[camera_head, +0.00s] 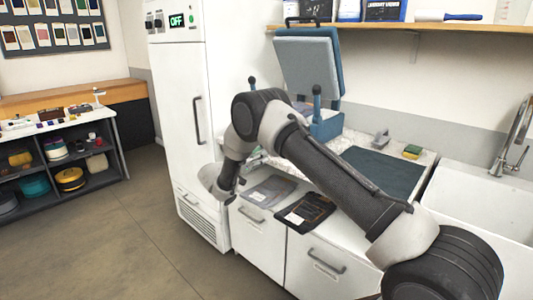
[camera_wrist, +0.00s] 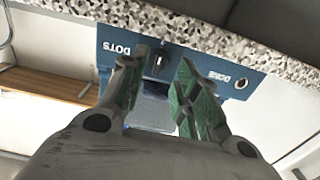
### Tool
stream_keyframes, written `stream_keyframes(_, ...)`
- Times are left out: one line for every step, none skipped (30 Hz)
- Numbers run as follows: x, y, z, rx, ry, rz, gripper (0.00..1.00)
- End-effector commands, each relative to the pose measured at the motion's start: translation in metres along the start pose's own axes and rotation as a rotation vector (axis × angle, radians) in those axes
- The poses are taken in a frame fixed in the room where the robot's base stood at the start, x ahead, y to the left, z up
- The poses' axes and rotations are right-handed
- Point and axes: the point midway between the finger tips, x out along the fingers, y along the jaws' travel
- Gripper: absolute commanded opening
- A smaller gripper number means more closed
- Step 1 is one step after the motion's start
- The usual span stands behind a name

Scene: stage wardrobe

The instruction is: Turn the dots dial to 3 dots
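The blue machine (camera_head: 325,126) stands on the speckled counter with its grey-blue lid raised. Its front panel (camera_wrist: 207,72) fills the upper middle of the wrist view, upside down, with the labels DOTS and DONE. A small dark dots dial (camera_wrist: 158,62) with a pale mark sits beside the DOTS label; I cannot read its setting. A round DONE button (camera_wrist: 241,82) is to the right. My gripper (camera_wrist: 164,62) is open, its green-padded fingertips on either side of the dial in the picture. I cannot tell whether they touch it. In the head view my arm hides the fingers and panel.
The speckled counter edge (camera_wrist: 215,35) runs close along the panel. A dark mat (camera_head: 378,170), a sponge (camera_head: 412,151) and a sink (camera_head: 480,205) lie to the right. A tall white cabinet (camera_head: 180,110) with an OFF display stands left. Open floor lies at the left.

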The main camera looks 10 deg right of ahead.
Motion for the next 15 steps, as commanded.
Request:
stream_keyframes(-0.013, -0.001, 0.000, -0.001, 0.000, -0.005, 0.31)
stream_keyframes(-0.020, -0.001, 0.000, -0.001, 0.000, -0.004, 0.31)
stream_keyframes(-0.028, -0.001, 0.000, -0.001, 0.000, -0.003, 0.31)
stream_keyframes(-0.034, -0.001, 0.000, -0.001, 0.000, -0.004, 0.31)
stream_keyframes(-0.040, -0.001, 0.000, -0.001, 0.000, -0.003, 0.31)
stream_keyframes(-0.046, -0.001, 0.000, -0.001, -0.001, -0.003, 0.31)
stream_keyframes(-0.051, -0.001, 0.000, -0.001, -0.001, -0.003, 0.31)
stream_keyframes(-0.054, -0.001, 0.000, -0.001, 0.000, -0.002, 0.31)
stream_keyframes(-0.059, 0.000, 0.000, -0.001, 0.000, -0.001, 0.31)
stream_keyframes(-0.061, 0.000, 0.000, -0.001, 0.000, -0.001, 0.31)
stream_keyframes(-0.064, 0.000, 0.000, -0.001, 0.000, -0.001, 0.31)
stream_keyframes(-0.066, 0.000, 0.000, -0.001, 0.000, 0.000, 0.31)
stream_keyframes(-0.067, 0.000, 0.000, -0.001, 0.000, 0.000, 0.31)
stream_keyframes(-0.067, 0.000, 0.000, -0.001, 0.000, 0.000, 0.31)
stream_keyframes(-0.068, 0.000, 0.000, -0.001, 0.000, 0.000, 0.31)
